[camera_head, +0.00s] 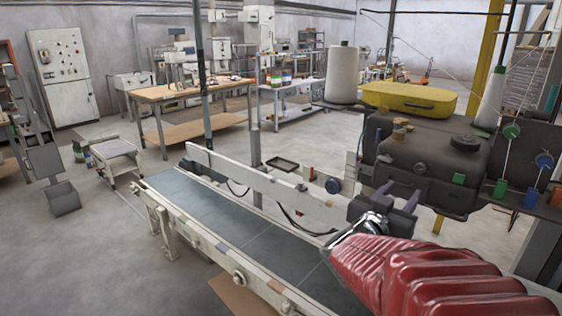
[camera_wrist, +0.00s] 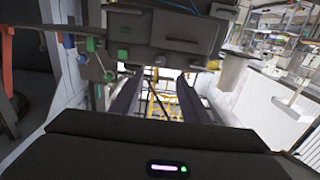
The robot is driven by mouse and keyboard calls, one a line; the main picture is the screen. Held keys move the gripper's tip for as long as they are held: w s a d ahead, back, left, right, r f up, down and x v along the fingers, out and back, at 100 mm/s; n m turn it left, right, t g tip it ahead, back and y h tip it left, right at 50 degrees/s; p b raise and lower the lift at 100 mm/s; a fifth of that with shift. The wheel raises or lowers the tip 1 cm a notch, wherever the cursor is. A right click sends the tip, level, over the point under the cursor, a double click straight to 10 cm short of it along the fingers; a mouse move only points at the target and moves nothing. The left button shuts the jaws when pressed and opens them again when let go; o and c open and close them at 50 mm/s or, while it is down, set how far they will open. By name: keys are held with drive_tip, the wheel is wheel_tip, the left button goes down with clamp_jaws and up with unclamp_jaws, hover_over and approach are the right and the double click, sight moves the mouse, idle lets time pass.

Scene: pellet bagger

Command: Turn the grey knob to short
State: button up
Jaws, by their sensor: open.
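My gripper (camera_head: 397,197) is open and empty, held in front of the dark machine head (camera_head: 425,165) above the conveyor's near right side. In the wrist view my gripper's two dark fingers (camera_wrist: 159,82) stand apart with a gap between them, below the machine's dark body (camera_wrist: 165,30). I cannot make out for certain which part is the grey knob. A dark round knob (camera_head: 466,143) sits on top of the machine head, apart from my fingers. No mark reading short is legible.
A long conveyor (camera_head: 215,213) runs in front of the machine. Thread guides with a green disc (camera_head: 511,131) and a blue disc (camera_head: 545,160) stand at the right. A white thread cone (camera_head: 341,75) and a yellow case (camera_head: 408,98) are behind. The floor at left is partly clear.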

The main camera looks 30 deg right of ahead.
sight(419, 171)
drive_tip(key=x, duration=1.3)
drive_tip(key=shift+w+d, duration=0.15)
drive_tip(key=shift+d, duration=0.1)
drive_tip(key=shift+c, duration=0.5)
